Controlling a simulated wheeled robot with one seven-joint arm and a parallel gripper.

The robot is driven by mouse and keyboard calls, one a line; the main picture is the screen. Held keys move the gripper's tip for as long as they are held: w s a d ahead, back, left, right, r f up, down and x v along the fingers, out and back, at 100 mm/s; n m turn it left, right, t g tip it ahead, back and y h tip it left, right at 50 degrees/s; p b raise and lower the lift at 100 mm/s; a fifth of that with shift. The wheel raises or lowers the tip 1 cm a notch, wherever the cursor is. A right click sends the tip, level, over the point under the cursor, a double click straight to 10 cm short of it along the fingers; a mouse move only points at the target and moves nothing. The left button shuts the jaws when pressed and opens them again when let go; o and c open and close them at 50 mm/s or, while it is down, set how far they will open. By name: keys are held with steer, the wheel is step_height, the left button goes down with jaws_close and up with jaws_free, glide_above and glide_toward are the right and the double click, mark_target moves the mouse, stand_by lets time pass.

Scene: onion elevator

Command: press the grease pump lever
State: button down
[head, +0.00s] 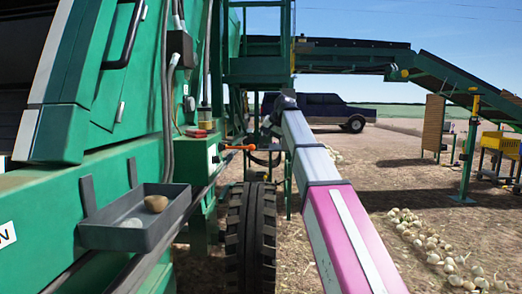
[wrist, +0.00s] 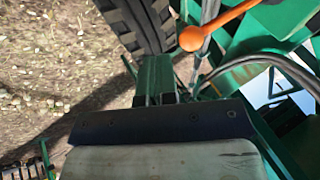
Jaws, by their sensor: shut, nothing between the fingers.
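The grease pump lever (head: 240,147) is an orange rod in the head view, sticking out to the right from a green box on the machine's side. In the wrist view the lever (wrist: 235,22) is large at the upper right, with its round orange knob toward the middle. My gripper (wrist: 162,98) shows only in part at the lower middle of the wrist view, shut and empty. The lever's knob lies above and right of it in that picture, with a visible gap. In the head view my arm reaches toward the lever's right side, and its end is small and dark there.
A large black tyre (head: 250,225) stands below the lever. A grey tray (head: 140,222) with two round objects hangs on the green machine at left. Hoses and a green post (head: 290,180) are close to the lever. Onions (head: 425,240) lie on the ground at right.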

steer(key=shift+v, duration=1.25)
steer(key=shift+d+f, duration=0.1)
